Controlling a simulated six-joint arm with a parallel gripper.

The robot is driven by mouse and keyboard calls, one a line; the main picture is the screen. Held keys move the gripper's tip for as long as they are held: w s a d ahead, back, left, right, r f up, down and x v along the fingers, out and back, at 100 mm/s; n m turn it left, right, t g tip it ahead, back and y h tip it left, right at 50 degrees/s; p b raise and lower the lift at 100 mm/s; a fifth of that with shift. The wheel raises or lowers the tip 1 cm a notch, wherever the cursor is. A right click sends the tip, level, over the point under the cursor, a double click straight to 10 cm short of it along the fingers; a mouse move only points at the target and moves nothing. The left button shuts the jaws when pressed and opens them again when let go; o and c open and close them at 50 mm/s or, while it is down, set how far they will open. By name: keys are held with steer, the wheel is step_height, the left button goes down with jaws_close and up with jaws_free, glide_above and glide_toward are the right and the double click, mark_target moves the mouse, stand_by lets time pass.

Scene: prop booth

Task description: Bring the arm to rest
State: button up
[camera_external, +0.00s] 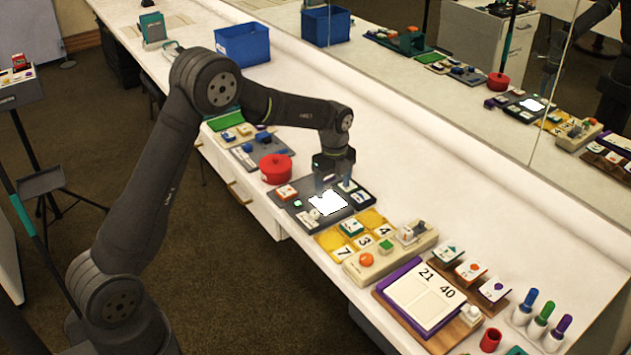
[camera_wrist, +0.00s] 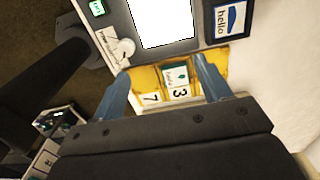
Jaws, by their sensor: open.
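My gripper (camera_external: 333,184) hangs pointing down over a dark grey panel with a glowing white screen (camera_external: 328,203), in the middle of the counter. In the wrist view its two blue-grey fingers are spread apart with nothing held between them, so the gripper (camera_wrist: 161,66) is open. Past the fingertips are the yellow tray (camera_wrist: 216,60) with number cards and the white screen (camera_wrist: 165,20). I cannot tell the exact height of the fingertips above the panel.
A red pot (camera_external: 276,168) stands left of the panel. A blue bin (camera_external: 242,45) stands farther back. A mirror lines the rear. The counter behind the props is clear.

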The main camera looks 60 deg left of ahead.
glide_above(327, 201)
step_height(327, 201, down, 3)
steer(key=shift+s+d+r, duration=0.1)
step_height(327, 201, down, 2)
steer(key=shift+f, duration=0.85)
steer(key=o, duration=0.7)
steer(key=shift+c, duration=0.2)
steer(key=s+d+r+y, duration=0.2)
steer(key=s+r, duration=0.2)
steer(key=r, duration=0.4)
steer(key=s+d+r+y, duration=0.3)
steer(key=s+r, duration=0.1)
steer(key=r, duration=0.4)
steer(key=x, duration=1)
